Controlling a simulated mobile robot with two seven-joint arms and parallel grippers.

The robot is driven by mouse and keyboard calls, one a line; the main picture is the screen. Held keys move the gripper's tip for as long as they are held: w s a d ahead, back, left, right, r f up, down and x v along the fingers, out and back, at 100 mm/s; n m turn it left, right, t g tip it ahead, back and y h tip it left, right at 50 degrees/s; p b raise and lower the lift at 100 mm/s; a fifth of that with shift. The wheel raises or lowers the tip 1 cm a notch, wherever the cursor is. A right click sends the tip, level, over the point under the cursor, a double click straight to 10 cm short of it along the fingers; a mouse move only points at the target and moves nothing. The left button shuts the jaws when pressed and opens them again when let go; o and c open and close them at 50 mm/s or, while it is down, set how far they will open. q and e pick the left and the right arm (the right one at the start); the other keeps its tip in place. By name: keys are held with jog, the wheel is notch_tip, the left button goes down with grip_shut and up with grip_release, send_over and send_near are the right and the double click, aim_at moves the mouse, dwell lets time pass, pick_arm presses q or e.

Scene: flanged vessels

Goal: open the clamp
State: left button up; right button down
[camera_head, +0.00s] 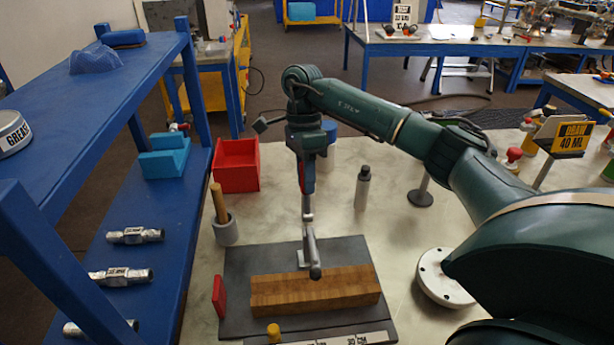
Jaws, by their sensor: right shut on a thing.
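The metal clamp (310,245) stands at the back edge of the wooden block (318,290), which lies on a dark grey plate (240,265). A bar of the clamp reaches forward over the block. I cannot tell whether its tip touches the block. The clamp's upper part rises steeply to a red grip (309,178). My right gripper (303,172) points down from above and is shut on this red grip. Its fingers partly hide the grip. My left gripper is not in view.
A red bin (236,164), a grey cup (225,232) with a wooden handle and a dark-capped bottle (362,188) stand behind the plate. A blue shelf (165,235) borders the left. A white flange (442,280) lies right, near my arm.

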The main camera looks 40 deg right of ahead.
pick_arm(q)
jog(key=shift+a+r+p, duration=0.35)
jog(key=shift+p, duration=0.5)
pick_arm(e)
jog(key=shift+w+d+f+g+y, duration=0.35)
jog(key=shift+w+g, duration=0.2)
jog(key=shift+g, duration=0.2)
jog(key=shift+w+d+f+g+y, duration=0.1)
jog(key=shift+w+d+g+y, duration=0.1)
jog(key=shift+w+g+y, duration=0.45)
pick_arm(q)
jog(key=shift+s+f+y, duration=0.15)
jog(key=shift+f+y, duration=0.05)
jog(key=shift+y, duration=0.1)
pick_arm(e)
jog(key=shift+d+f+g, duration=0.1)
jog(key=shift+f+g, duration=0.05)
jog(key=shift+g, duration=0.15)
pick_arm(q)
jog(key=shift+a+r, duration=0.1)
pick_arm(e)
jog(key=c, duration=1.2)
grip_release()
